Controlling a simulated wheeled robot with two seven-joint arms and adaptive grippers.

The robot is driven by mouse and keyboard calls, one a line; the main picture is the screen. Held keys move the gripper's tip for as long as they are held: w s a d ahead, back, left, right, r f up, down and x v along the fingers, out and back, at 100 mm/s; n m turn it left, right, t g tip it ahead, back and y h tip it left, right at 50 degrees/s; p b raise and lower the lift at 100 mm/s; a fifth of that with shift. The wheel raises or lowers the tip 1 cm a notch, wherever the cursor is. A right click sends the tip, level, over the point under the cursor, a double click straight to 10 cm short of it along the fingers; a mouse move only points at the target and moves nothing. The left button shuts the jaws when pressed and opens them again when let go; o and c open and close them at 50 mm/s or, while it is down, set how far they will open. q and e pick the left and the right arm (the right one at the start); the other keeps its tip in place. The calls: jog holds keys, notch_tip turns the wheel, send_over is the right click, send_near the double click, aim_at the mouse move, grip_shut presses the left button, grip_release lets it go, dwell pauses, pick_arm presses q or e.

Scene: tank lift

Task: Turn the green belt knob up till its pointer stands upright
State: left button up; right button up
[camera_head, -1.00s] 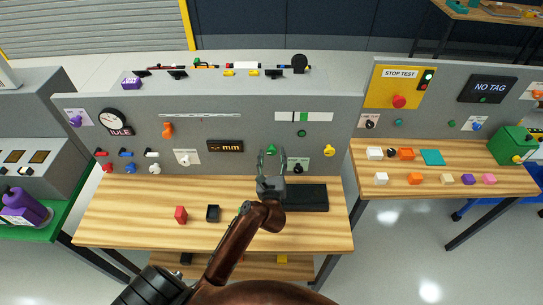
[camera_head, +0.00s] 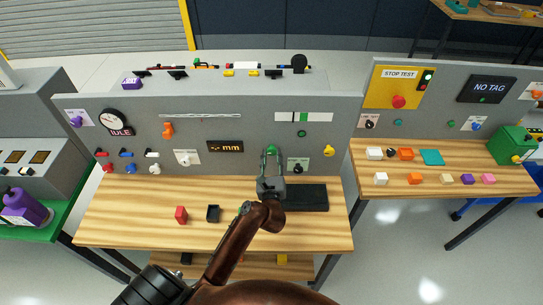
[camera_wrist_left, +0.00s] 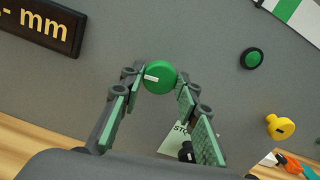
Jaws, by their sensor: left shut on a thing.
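The green belt knob (camera_head: 271,149) is a round green knob on the grey panel, right of the "mm" display. It also shows in the left wrist view (camera_wrist_left: 163,82). Its white pointer mark lies sideways there, toward the left of that picture, not upright. My left gripper (camera_head: 271,156) reaches the panel from below and is shut on the knob, a finger on each side. Its green-padded fingers also show in the left wrist view (camera_wrist_left: 160,80). The fingers cover parts of the knob's sides. My right gripper is not in view.
The "mm" display (camera_head: 225,147) is left of the knob. A smaller green button (camera_head: 302,133) and a yellow knob (camera_head: 329,150) are to the right. A black knob (camera_head: 298,168) sits close below right. A dark tray (camera_head: 308,198) lies on the wooden table (camera_head: 140,222).

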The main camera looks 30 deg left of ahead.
pick_arm(q)
jog(key=m+p, duration=0.2)
jog(key=p, duration=0.1)
jog(key=m+p, duration=0.2)
jog(key=p, duration=0.2)
jog(key=m+p, duration=0.2)
jog(key=p, duration=0.2)
jog(key=shift+d+r+m, duration=0.15)
jog(key=shift+r+m, duration=0.2)
jog(key=shift+m, duration=0.05)
jog(key=m+p, duration=0.4)
jog(key=p, duration=0.1)
jog(key=m+p, duration=0.4)
jog(key=p, duration=0.1)
jog(key=shift+w+f, duration=0.1)
jog(key=shift+f, duration=0.1)
jog(key=shift+f+m+p, duration=0.2)
jog(key=shift+m+p, duration=1.4)
jog(key=shift+m, duration=0.4)
jog(key=o, duration=1.2)
jog(key=shift+c, duration=0.2)
jog(key=v, duration=0.7)
jog(key=shift+s, duration=0.25)
jog(key=shift+d+f, duration=0.1)
jog(key=shift+d, duration=0.05)
